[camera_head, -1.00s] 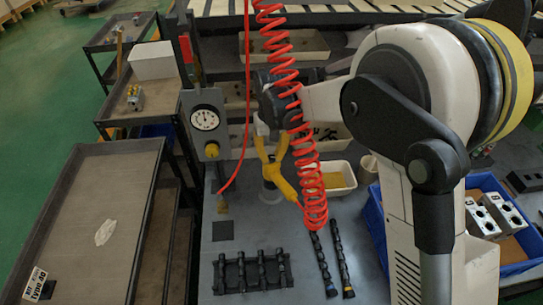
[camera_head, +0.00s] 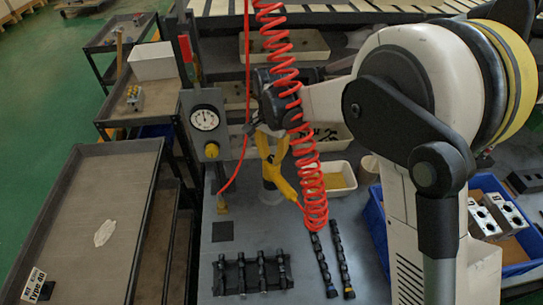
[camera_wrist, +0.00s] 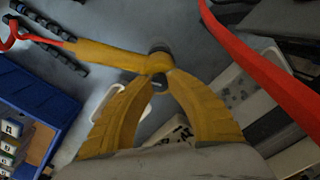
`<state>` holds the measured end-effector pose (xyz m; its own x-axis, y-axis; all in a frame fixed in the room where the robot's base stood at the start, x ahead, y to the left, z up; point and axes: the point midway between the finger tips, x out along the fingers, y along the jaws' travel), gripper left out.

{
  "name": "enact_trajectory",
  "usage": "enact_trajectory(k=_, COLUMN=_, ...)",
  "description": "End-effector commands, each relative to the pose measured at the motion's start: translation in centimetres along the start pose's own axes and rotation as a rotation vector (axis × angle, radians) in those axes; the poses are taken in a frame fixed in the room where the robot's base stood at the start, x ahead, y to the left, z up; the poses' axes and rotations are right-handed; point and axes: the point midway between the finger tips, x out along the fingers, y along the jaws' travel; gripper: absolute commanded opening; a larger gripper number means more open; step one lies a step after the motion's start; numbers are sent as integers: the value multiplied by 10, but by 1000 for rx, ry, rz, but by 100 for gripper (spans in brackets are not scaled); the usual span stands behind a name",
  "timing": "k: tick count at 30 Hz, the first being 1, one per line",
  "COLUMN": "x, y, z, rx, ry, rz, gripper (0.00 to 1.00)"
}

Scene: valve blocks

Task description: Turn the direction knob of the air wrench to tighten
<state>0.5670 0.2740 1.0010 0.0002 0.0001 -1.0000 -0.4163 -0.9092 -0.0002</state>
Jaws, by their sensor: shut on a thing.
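The air wrench (camera_wrist: 105,55) has a yellow body that points left in the wrist view, with a red hose at its far end. In the head view the wrench (camera_head: 286,190) sits low beside the red coil. My gripper (camera_wrist: 160,74) has two yellow fingers that converge at the wrench's head end, shut on the direction knob there. The knob is mostly hidden between the fingertips, so its setting cannot be read. In the head view my gripper (camera_head: 270,165) reaches down onto the wrench from above, partly behind the coil.
The red coiled hose (camera_head: 301,140) hangs in front of my gripper. A pressure gauge (camera_head: 204,119) stands to the left. A blue crate (camera_head: 376,222) with metal blocks is at the right. A black rack (camera_head: 252,274) and two dark rods lie in front; the grey table between is partly clear.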

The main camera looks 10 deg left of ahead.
Motion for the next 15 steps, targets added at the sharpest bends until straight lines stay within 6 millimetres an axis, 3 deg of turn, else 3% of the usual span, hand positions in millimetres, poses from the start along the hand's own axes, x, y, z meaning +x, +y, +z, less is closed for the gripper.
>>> enact_trajectory(k=15, x=0, y=0, z=0, rx=105, ry=0, rz=0, gripper=0)
